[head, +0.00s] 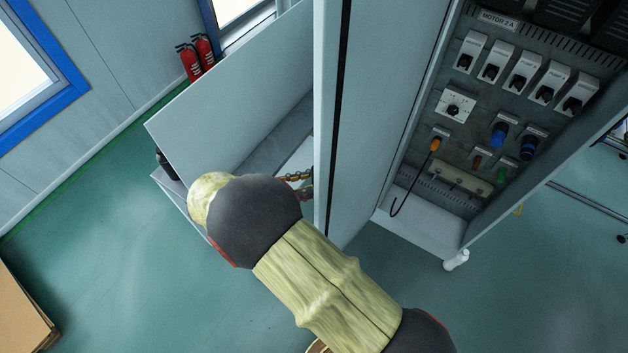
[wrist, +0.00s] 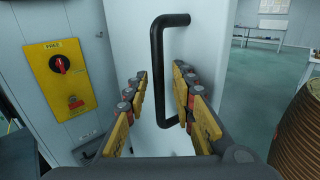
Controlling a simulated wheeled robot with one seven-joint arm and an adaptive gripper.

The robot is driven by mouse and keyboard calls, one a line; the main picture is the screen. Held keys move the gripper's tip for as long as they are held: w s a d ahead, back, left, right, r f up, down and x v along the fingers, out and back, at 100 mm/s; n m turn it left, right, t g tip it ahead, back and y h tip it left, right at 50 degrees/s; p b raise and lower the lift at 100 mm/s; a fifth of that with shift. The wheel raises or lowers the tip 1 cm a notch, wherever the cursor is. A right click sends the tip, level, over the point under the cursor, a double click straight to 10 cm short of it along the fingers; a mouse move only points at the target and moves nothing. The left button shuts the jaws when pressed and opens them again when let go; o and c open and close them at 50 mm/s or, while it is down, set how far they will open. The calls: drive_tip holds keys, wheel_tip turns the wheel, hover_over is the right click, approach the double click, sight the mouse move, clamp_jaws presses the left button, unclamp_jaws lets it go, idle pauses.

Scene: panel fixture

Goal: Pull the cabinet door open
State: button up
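The cabinet door (wrist: 205,45) is a pale flat panel filling the middle of the wrist view. Its black bar handle (wrist: 157,62) runs upright there, with bent ends. My gripper (wrist: 160,82) is open, one finger on each side of the bar, with gaps visible. I cannot tell how deep the bar sits between the fingers. In the head view, my gripper (head: 301,184) is partly hidden by my arm and a tall pale panel edge. The handle is out of sight there.
A yellow switch plate with a red knob (wrist: 62,66) is left of the door. The head view shows a panel of sockets and switches (head: 500,115), a slanted pale panel (head: 235,85), and fire extinguishers (head: 192,62). Green floor (head: 110,260) is clear at left; a brown box (head: 22,315) stands lower left.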

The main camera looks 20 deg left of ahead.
drive_tip(key=v, duration=1.1)
drive_tip(key=shift+s, duration=0.2)
drive_tip(key=shift+a, duration=0.2)
